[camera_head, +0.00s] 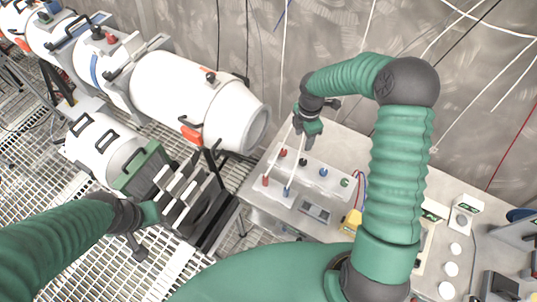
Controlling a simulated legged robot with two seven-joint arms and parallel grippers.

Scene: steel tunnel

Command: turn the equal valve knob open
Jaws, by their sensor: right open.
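A pale control panel (254,193) in the middle carries two rows of small coloured knobs. The back row has a red knob (283,152), a black knob (303,161), a blue knob (323,172) and a green knob (344,182). The front row has a red knob (265,181) and a blue knob (287,191). I cannot read which one is the equal valve knob. My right gripper (303,139) is open, pointing down above the back row near the black knob, apparently empty. My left gripper (165,209) is at lower left, beside dark slatted hardware; its fingers are unclear.
A large white cylinder (180,95) with orange latches and a black knob (209,77) lies behind to the left. A yellow block (352,222) and a small display (315,211) are on the panel. Cables hang along the grey wall (300,45). Metal grating (50,185) covers the floor.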

